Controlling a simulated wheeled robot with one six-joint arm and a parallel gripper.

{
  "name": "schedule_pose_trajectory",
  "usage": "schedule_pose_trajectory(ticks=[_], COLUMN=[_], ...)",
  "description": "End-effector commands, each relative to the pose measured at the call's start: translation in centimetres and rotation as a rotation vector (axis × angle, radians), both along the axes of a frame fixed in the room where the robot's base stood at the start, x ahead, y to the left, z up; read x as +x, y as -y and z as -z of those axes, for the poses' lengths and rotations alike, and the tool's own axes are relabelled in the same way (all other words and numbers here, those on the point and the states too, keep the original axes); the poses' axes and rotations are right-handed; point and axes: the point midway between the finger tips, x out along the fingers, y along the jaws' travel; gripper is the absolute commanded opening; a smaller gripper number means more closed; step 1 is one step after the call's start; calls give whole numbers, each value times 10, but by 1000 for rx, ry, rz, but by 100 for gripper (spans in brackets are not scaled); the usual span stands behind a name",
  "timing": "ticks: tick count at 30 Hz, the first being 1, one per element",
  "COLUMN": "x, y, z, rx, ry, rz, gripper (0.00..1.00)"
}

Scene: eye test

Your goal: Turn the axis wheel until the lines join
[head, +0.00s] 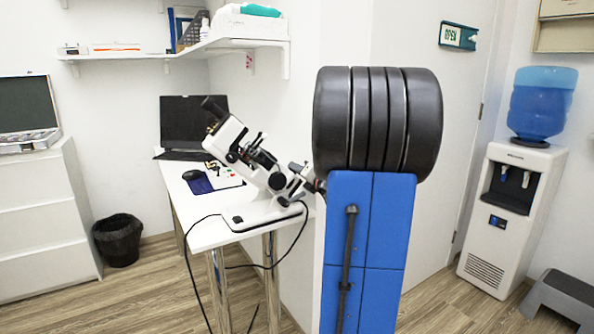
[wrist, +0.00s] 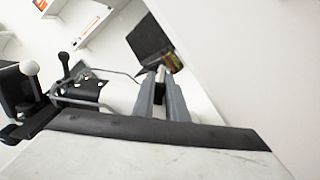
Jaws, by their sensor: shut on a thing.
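The white and black lensmeter (head: 258,165) stands tilted on its base on the white table, eyepiece up to the left. A lever with a white ball (wrist: 30,68) and black parts of the lensmeter show at the left. The lines inside the eyepiece are not visible.
A dark laptop (head: 194,122), a black mouse (head: 192,175) and a blue mat (head: 212,184) are on the table. A black cable hangs off its front. A black bin (head: 117,240) stands left, a water dispenser (head: 512,215) and grey step stool (head: 562,297) right.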

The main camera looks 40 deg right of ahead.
Motion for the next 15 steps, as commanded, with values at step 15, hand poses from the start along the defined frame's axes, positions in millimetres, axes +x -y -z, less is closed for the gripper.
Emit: schedule_pose_trajectory(ticks=[15], x=[13], y=[5], z=[-4], rx=[31], ry=[-138], rz=[-150], gripper=[0])
